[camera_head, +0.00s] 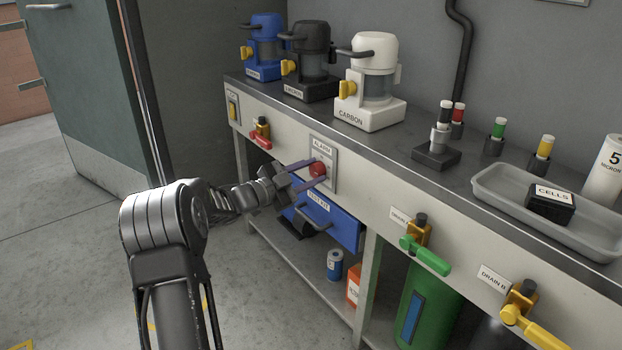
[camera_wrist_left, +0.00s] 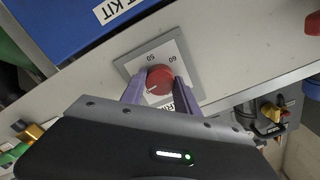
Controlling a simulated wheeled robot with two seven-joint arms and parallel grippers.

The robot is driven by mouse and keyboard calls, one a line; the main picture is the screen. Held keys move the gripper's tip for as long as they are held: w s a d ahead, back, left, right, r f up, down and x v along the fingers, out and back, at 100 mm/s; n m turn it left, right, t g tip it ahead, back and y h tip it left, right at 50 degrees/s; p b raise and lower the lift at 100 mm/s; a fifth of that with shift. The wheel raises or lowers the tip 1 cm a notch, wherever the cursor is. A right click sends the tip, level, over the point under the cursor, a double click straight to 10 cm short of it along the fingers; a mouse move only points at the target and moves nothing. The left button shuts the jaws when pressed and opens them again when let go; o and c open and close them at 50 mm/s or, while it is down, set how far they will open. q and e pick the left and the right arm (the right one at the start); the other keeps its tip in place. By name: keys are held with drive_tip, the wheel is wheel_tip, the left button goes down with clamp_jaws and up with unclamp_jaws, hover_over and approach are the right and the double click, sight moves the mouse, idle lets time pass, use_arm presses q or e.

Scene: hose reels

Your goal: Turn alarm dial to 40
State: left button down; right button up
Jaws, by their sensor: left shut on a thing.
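The red alarm dial (camera_head: 318,169) sits on a grey plate (camera_head: 330,155) labelled ALARM on the bench's front panel. My left gripper (camera_head: 312,170) reaches it from the left, its purple fingers shut on either side of the dial. In the left wrist view, the dial (camera_wrist_left: 160,79) is between the two fingers. The plate (camera_wrist_left: 178,52) shows the marks 50 and 60; its other marks are hidden by the gripper. A short pale line shows on the dial's edge near one finger; I cannot tell its exact reading. My right gripper is in neither view.
A blue TEST KIT drawer (camera_head: 330,215) with a handle is just below the dial. A red-handled valve (camera_head: 261,135) is to the left, a green-handled valve (camera_head: 420,250) to the right. Blue, black and white CARBON (camera_head: 372,85) units stand on the bench above.

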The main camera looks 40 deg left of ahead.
use_arm(q)
drive_tip(key=m+b, duration=0.3)
drive_tip(key=m, duration=0.2)
drive_tip(key=shift+f, duration=0.2)
drive_tip(key=shift+r+m+b, duration=0.15)
drive_tip(key=shift+m+b, duration=0.65)
drive_tip(key=shift+m, duration=0.2)
drive_tip(key=c, duration=0.9)
unclamp_jaws()
drive_tip(key=p+v, duration=0.2)
drive_tip(key=v, duration=0.6)
